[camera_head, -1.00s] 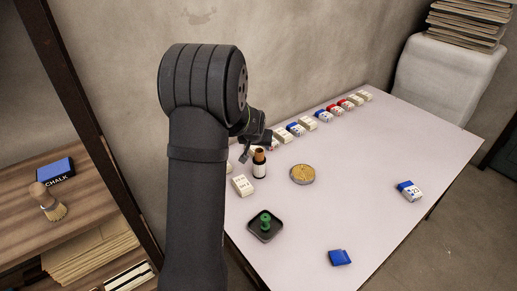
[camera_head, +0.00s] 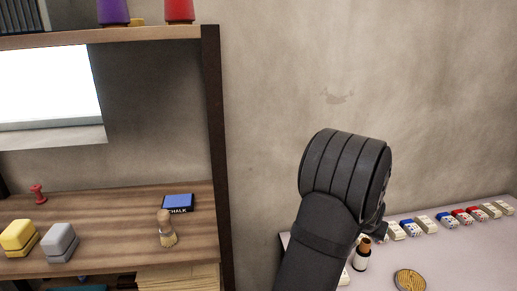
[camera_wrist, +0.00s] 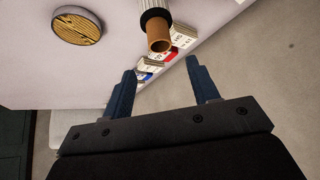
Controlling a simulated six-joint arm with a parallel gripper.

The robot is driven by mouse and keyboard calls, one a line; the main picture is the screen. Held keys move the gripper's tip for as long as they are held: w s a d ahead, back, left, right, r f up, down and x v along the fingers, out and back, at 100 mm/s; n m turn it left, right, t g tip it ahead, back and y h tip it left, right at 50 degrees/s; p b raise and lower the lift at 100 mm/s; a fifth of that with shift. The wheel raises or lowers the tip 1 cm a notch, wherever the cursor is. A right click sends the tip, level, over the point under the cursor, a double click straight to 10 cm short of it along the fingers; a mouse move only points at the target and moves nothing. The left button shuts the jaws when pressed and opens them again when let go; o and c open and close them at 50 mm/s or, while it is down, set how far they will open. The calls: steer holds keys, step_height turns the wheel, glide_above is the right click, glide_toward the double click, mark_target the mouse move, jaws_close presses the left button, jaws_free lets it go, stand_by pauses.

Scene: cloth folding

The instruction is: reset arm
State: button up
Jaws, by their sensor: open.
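My gripper shows in the wrist view (camera_wrist: 163,88) with its two blue-grey fingers spread apart and nothing between them. In the head view my dark arm rises at the lower middle and hides most of the gripper. The fingers point toward the table (camera_head: 450,262), near a small dark bottle with a brown cap (camera_head: 361,256). The bottle's brown cap (camera_wrist: 159,35) also shows in the wrist view, beyond the fingers and apart from them.
A row of small boxes (camera_head: 445,220) lines the table's back edge by the wall. A round wooden-topped disc (camera_head: 409,280) lies on the table. At left, a wooden shelf (camera_head: 110,215) holds a blue chalk box (camera_head: 177,203), a brush (camera_head: 166,232) and yellow and grey blocks.

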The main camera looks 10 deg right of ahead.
steer(key=x, duration=1)
steer(key=shift+f, duration=0.1)
steer(key=shift+r, duration=0.25)
